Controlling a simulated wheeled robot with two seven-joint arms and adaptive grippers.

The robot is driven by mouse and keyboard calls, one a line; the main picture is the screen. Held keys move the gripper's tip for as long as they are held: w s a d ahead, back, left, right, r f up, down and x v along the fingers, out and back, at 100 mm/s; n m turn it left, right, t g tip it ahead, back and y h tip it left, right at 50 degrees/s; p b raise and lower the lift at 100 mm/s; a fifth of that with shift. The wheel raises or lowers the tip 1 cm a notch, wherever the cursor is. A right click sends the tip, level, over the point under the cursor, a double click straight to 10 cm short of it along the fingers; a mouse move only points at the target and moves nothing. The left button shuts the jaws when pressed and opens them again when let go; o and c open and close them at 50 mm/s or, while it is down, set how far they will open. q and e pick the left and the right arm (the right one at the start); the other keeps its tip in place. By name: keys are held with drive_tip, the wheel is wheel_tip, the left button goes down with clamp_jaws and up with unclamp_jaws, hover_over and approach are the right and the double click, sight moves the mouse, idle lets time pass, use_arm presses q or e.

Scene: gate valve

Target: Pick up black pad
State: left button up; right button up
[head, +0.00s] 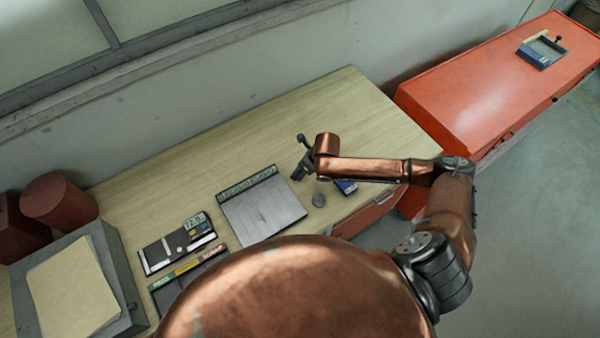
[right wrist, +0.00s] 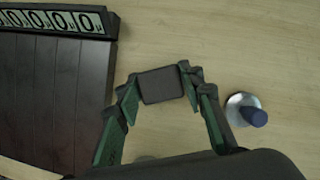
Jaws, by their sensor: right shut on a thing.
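The black pad (right wrist: 160,85) is a small dark rectangle with rounded corners. In the right wrist view it sits between the fingertips of my right gripper (right wrist: 158,86), which is shut on it with a finger at each side. In the head view my right gripper (head: 302,160) is low over the wooden table, right of the grey slotted tray (head: 262,208). I cannot make out the pad there. The wood below shows no clear gap, so I cannot tell whether the pad touches the table. My left gripper is not in view.
A silver disc with a blue knob (right wrist: 245,110) stands right of my gripper in the wrist view. The table (head: 330,105) is clear toward the back. A dark tray (head: 178,245), grey box (head: 118,285) and red cylinder (head: 58,197) are at left; an orange cabinet (head: 480,95) is at right.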

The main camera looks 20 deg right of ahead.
drive_tip(key=shift+c, duration=1.1)
drive_tip(key=shift+r, duration=0.15)
drive_tip(key=shift+r, duration=0.65)
wheel_tip(320, 180, up, 16)
drive_tip(key=b, duration=0.1)
drive_tip(key=shift+r, duration=0.25)
drive_tip(key=o, duration=0.6)
drive_tip(key=shift+b, duration=0.3)
drive_tip(key=c, duration=0.5)
